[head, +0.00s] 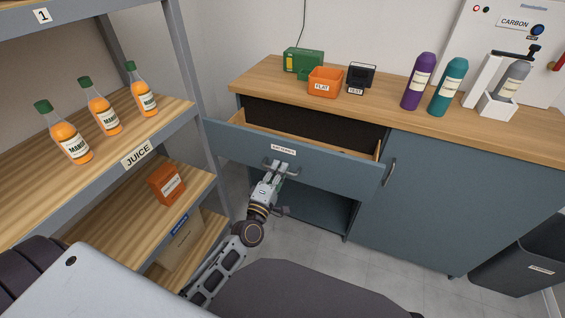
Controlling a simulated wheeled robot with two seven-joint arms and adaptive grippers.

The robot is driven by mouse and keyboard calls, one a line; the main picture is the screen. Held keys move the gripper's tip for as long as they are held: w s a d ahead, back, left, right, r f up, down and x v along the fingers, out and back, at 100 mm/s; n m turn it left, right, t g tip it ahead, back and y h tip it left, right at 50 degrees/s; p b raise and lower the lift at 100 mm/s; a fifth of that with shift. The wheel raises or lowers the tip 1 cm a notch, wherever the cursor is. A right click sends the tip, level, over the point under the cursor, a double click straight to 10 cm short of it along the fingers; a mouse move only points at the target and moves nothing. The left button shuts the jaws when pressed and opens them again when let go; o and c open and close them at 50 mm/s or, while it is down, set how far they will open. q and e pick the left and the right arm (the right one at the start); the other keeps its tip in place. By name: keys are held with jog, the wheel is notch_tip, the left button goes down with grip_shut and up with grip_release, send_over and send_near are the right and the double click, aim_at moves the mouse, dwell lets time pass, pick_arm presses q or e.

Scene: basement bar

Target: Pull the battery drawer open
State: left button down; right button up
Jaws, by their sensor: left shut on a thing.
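The battery drawer (320,167) is a blue-grey drawer under the wooden counter, with a small label on its front too small to read surely. It stands pulled out, and its wooden inner sides and part of its inside show. My left gripper (278,168) is at the middle of the drawer front, shut on the drawer handle (291,174) just below the label. The drawer's floor is mostly hidden behind its front. My right gripper is not in view.
A closed cabinet door (450,205) is at right. A shelf (110,155) with juice bottles stands close at left. A dark bin (530,262) stands at far right.

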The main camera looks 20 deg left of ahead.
pick_arm(q)
jog(key=shift+s, duration=0.8)
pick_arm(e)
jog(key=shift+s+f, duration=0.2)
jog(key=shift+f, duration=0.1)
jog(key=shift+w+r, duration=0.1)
pick_arm(q)
jog(key=c, duration=1.5)
grip_release()
jog(key=shift+s+a+f, duration=0.1)
jog(key=shift+s+f, duration=0.3)
jog(key=shift+s, duration=1.55)
jog(key=shift+s+a+f, duration=0.1)
jog(key=shift+s+f, duration=0.3)
jog(key=shift+s, duration=1.55)
jog(key=shift+s+f, duration=0.4)
jog(key=shift+s, duration=1.55)
jog(key=shift+d, duration=0.1)
